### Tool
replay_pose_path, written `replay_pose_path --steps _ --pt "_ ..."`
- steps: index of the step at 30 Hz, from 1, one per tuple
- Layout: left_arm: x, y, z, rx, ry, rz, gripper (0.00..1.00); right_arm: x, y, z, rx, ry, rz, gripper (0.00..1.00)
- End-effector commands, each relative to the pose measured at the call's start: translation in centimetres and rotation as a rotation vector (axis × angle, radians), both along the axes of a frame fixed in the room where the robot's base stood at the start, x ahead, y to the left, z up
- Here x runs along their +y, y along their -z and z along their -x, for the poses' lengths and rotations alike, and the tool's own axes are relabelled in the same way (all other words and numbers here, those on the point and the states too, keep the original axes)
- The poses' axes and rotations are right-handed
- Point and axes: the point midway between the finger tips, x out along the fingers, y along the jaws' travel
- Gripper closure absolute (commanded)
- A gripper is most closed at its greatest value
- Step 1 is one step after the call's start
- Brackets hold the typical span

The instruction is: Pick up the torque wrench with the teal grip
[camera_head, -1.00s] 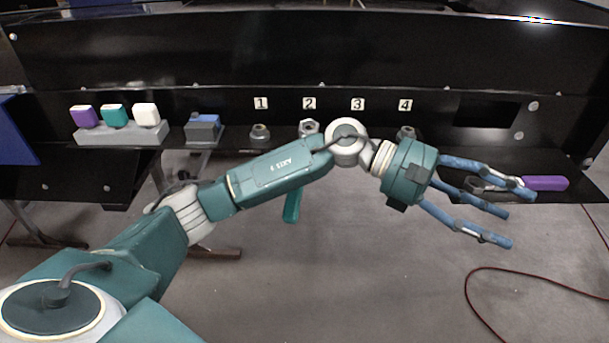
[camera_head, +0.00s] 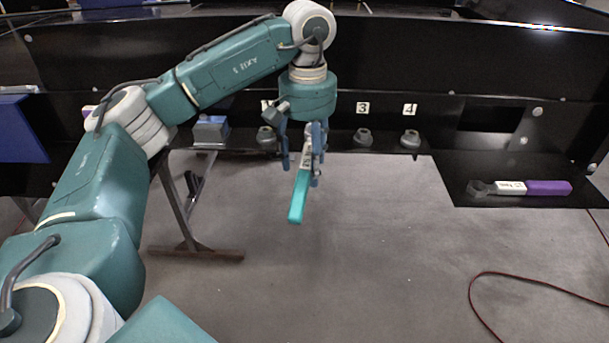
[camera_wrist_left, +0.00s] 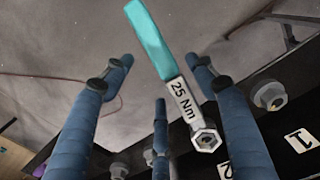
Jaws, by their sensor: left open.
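The torque wrench with the teal grip (camera_head: 300,194) sticks out from the shelf over the floor, its grip toward me. In the left wrist view the teal wrench (camera_wrist_left: 153,45) has a white "25 Nm" label and a ring head with a nut at its end. My left gripper (camera_head: 308,180) is open. Its blue fingers stand around the wrench near the label, and no firm grip shows. In the left wrist view the wrench lies between the spread fingers of the left gripper (camera_wrist_left: 160,75). My right gripper is not in view.
A wrench with a purple grip (camera_head: 548,188) lies on the black shelf at the right. Nuts stand on the ledge by number plates 3 (camera_head: 363,108) and 4 (camera_head: 410,110). A small grey-blue block (camera_head: 210,131) sits left. A red cable (camera_head: 475,290) lies on the floor.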

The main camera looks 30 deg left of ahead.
Motion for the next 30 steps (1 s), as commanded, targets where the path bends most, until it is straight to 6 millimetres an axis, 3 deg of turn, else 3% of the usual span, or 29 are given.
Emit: replay_pose_path --steps 5,10,15,23,30 --pt "0.1 1.2 0.0 0.003 0.0 0.001 0.43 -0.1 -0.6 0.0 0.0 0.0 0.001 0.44" --pt "0.3 3.5 -0.1 0.004 -0.001 0.002 0.43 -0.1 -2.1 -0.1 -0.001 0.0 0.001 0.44" --pt "0.3 5.6 -0.2 0.0 -0.001 0.002 0.43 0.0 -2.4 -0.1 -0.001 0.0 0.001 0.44" --pt "0.2 5.9 -0.2 -0.001 0.0 0.003 0.43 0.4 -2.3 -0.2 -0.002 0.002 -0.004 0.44" --pt "0.2 5.9 -0.3 -0.001 0.0 0.003 0.91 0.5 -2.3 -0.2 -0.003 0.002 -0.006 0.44"
